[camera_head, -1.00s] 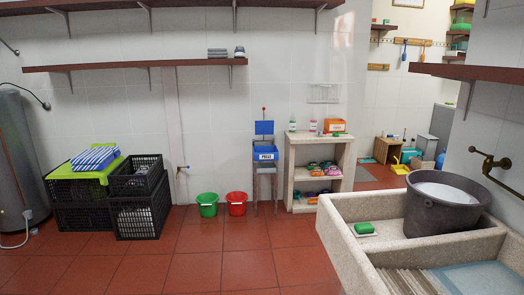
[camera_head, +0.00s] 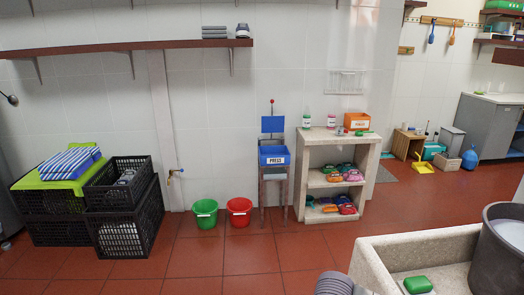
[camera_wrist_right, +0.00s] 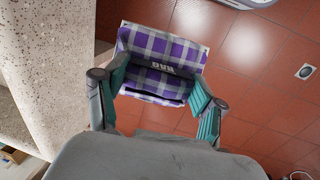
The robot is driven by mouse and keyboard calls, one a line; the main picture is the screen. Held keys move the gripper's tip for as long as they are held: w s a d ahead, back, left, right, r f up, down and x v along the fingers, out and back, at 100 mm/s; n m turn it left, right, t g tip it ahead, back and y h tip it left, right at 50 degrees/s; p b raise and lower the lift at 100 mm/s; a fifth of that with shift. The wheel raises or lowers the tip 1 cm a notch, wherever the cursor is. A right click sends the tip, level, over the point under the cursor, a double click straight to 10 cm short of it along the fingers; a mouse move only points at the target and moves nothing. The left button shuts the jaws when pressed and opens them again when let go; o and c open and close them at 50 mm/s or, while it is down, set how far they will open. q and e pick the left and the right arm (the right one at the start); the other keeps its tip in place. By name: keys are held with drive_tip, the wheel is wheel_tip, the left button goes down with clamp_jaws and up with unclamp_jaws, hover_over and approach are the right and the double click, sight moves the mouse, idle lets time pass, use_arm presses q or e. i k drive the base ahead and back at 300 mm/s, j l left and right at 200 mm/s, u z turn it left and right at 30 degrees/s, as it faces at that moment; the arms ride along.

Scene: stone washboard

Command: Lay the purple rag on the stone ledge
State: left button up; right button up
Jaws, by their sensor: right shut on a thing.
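I cannot tell which part is the ledge. My left gripper is not in view.
A dark bucket (camera_head: 500,255) and green soap (camera_head: 417,284) are in the basin. A stone shelf unit (camera_head: 345,146) stands at the back wall beside a blue press bin (camera_head: 273,155). Green (camera_head: 205,213) and red (camera_head: 239,211) buckets and black crates (camera_head: 128,222) stand left. The middle floor is clear.

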sight(316, 135)
drive_tip(key=i, duration=1.95)
drive_tip(key=i+z, duration=0.25)
drive_tip(key=i, duration=0.4)
drive_tip(key=i+z, duration=0.2)
drive_tip(key=i, duration=0.5)
drive_tip(key=i+j+z, duration=0.25)
drive_tip(key=i, duration=0.4)
drive_tip(key=i+l+u, duration=0.15)
drive_tip(key=i+u, duration=0.15)
drive_tip(key=i, duration=0.25)
drive_tip(key=i+l+u, duration=0.25)
drive_tip(key=i, duration=0.25)
